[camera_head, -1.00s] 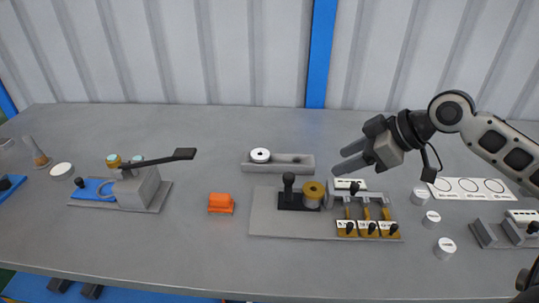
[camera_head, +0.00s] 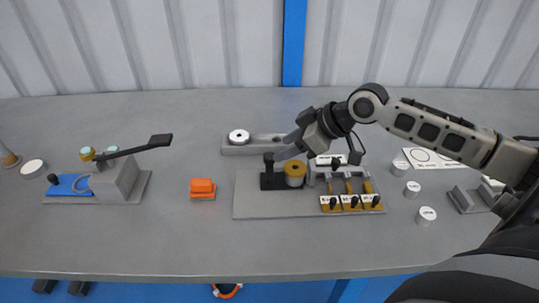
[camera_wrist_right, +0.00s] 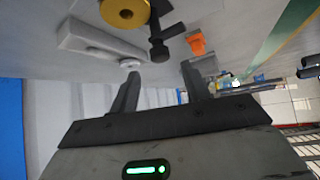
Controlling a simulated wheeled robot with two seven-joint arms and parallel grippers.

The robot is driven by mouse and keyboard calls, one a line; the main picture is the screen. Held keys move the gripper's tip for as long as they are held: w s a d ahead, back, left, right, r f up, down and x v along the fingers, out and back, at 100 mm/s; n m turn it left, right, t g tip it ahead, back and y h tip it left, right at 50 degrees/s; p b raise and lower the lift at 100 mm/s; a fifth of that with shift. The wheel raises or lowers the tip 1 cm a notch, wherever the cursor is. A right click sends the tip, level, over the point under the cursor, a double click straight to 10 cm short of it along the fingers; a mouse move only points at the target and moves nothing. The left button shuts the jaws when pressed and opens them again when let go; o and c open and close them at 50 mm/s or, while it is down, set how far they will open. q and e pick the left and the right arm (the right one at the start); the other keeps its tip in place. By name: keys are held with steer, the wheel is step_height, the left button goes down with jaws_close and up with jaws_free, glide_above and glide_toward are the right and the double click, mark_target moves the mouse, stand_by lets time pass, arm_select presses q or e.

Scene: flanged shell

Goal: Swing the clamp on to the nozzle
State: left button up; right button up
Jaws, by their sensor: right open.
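The brass flanged nozzle (camera_head: 295,175) stands on the grey base plate (camera_head: 255,208). Just left of it is the black clamp (camera_head: 268,160), with an upright knobbed handle on a black base. My right gripper (camera_head: 281,148) is open above and behind the clamp and nozzle, its fingers pointing left and partly covering that area. In the right wrist view, the clamp's knob (camera_wrist_right: 157,50) shows beyond the gap between the open fingers (camera_wrist_right: 160,90), apart from both. The nozzle's round brass top (camera_wrist_right: 125,10) is at the upper edge. My left gripper is out of view.
Several labelled valves with black handles (camera_head: 352,200) stand right of the nozzle. A grey tray (camera_head: 265,150) with a white ring (camera_head: 239,137) lies behind. An orange block (camera_head: 202,187) is left, and a lever fixture (camera_head: 115,175) farther left. The front of the table is clear.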

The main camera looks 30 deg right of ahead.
mark_target(270, 155)
steer(key=x, duration=0.5)
steer(key=shift+w+a, duration=0.2)
steer(key=shift+w+a+f+p, duration=0.15)
steer(key=shift+w+f+p, duration=0.15)
steer(key=shift+f, duration=0.1)
steer(key=c, duration=1)
